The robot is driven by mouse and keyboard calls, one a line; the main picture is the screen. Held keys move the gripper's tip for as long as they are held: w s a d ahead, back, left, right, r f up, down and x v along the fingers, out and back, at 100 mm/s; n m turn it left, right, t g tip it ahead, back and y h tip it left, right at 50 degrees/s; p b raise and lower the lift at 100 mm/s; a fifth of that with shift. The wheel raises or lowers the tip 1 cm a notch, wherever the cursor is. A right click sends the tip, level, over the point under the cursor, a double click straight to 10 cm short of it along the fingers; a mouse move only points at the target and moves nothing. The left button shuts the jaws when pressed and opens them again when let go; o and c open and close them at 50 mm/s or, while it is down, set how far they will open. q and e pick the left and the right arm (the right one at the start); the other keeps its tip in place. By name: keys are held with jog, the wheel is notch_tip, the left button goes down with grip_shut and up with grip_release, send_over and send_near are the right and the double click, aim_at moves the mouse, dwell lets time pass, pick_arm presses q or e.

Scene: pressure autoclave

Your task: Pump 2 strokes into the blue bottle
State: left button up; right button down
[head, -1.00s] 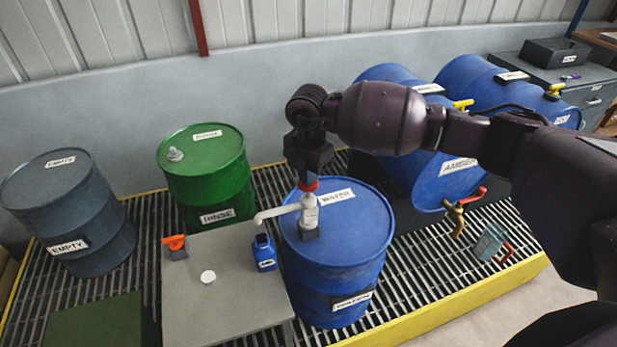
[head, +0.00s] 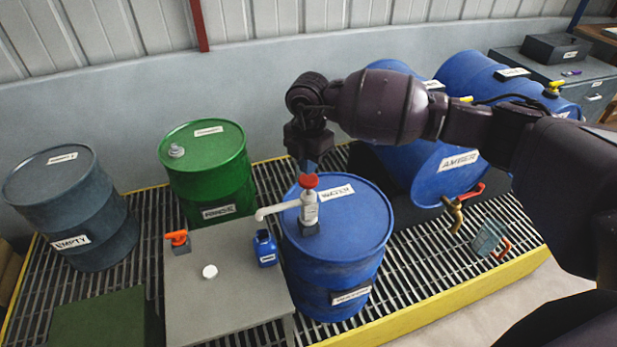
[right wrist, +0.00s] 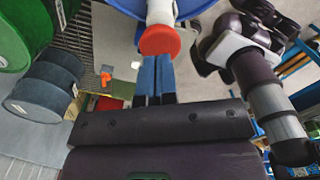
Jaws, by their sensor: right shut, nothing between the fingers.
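The blue bottle (head: 266,249) stands upright on the grey table, left of the blue water drum (head: 340,262). The white hand pump (head: 309,211) stands on the drum's top. Its spout (head: 275,210) reaches left, with its end over or close to the bottle's mouth. The pump's red knob (head: 308,181) is on top; it also shows in the right wrist view (right wrist: 159,40). My right gripper (head: 309,165) is shut and empty just above the knob. Its blue fingers also show in the right wrist view (right wrist: 155,77); contact with the knob cannot be told. My left gripper is not in view.
A white cap (head: 210,271) and an orange-topped item (head: 177,241) are on the grey table (head: 225,307). Green (head: 205,175) and grey-blue (head: 70,210) drums stand left. Lying blue drums (head: 445,180) with taps are at right. A yellow edge (head: 440,307) borders the grating.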

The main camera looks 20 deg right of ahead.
aim_at(309, 178)
jog(key=shift+r, duration=0.15)
jog(key=shift+r+p, duration=1)
jog(key=shift+r, duration=0.6)
notch_tip(309, 178, up, 2)
jog(key=shift+r+p, duration=0.25)
jog(key=shift+p, duration=0.3)
